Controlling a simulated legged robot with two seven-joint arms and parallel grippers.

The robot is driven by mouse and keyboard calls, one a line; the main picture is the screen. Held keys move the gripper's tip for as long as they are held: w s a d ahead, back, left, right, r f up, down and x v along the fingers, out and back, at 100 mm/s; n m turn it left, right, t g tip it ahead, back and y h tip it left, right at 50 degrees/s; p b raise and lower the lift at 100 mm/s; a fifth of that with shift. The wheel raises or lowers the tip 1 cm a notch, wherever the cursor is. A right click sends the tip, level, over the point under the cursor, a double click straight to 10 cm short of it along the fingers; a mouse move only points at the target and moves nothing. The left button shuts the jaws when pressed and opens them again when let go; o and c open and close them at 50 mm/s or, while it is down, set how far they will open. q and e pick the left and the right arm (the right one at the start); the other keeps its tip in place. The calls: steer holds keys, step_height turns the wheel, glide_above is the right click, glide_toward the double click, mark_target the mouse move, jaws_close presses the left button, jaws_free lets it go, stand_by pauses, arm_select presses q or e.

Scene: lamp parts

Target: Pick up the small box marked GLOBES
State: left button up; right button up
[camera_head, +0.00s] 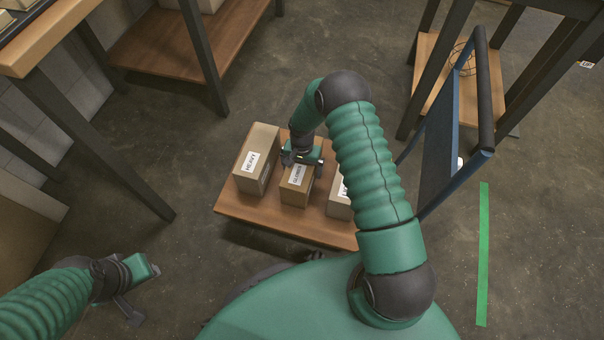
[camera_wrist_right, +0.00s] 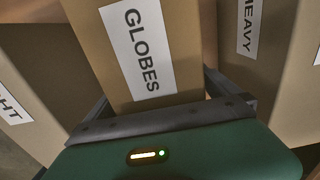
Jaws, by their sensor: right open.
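The small tan box marked GLOBES (camera_head: 294,192) stands on a low wooden platform, between two other boxes. My right gripper (camera_head: 302,160) is over the top of this box. In the right wrist view its open fingers (camera_wrist_right: 155,95) lie on either side of the box; whether they touch it I cannot tell. My left gripper (camera_head: 142,292) is at the lower left, away from the boxes, with its fingers apart and empty.
A taller box marked HEAVY (camera_head: 257,158) stands close on the left, and another box (camera_head: 339,206), partly hidden by my right arm, close on the right. The wooden platform (camera_head: 240,208) is bare at its front left.

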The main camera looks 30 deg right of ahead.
steer(key=shift+r, duration=0.15)
steer(key=c, duration=1.9)
steer(key=shift+c, duration=0.5)
steer(key=shift+r, duration=0.1)
